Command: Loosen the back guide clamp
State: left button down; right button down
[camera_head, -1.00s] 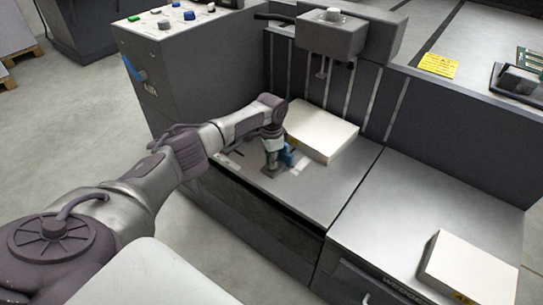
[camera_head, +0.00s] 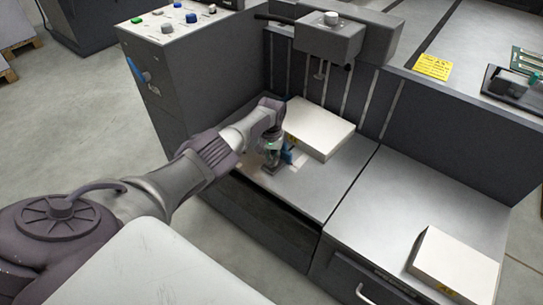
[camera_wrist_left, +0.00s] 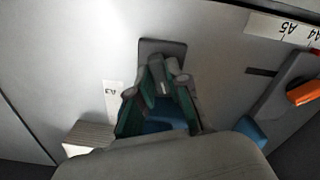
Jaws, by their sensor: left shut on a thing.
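My left gripper (camera_head: 270,160) points down at the feed table beside the white paper stack. It also shows in the left wrist view (camera_wrist_left: 163,80), its fingers drawn together on a small blue part (camera_wrist_left: 165,126) that I take to be the clamp's. The fingers hide most of it. A dark grey plate (camera_wrist_left: 162,46) lies by the fingertips. A blue piece (camera_head: 287,155) shows just right of the gripper in the head view. Which guide the held part belongs to is hard to tell. My right gripper is out of view.
The paper stack (camera_head: 322,130) stands close right of the gripper, below the grey head unit (camera_head: 328,38). The control cabinet (camera_head: 205,75) rises behind left. In the wrist view, an orange lever (camera_wrist_left: 304,93) sits on a dark guide at right. A second stack (camera_head: 455,262) lies front right.

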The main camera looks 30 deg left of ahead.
aim_at(271, 160)
pick_arm(q)
jog(key=shift+n+p, duration=0.35)
jog(key=shift+n, duration=1.65)
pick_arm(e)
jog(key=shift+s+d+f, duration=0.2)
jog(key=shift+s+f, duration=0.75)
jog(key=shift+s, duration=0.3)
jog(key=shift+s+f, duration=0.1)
pick_arm(q)
jog(key=c, duration=1.1)
grip_release()
notch_tip(271, 160, up, 12)
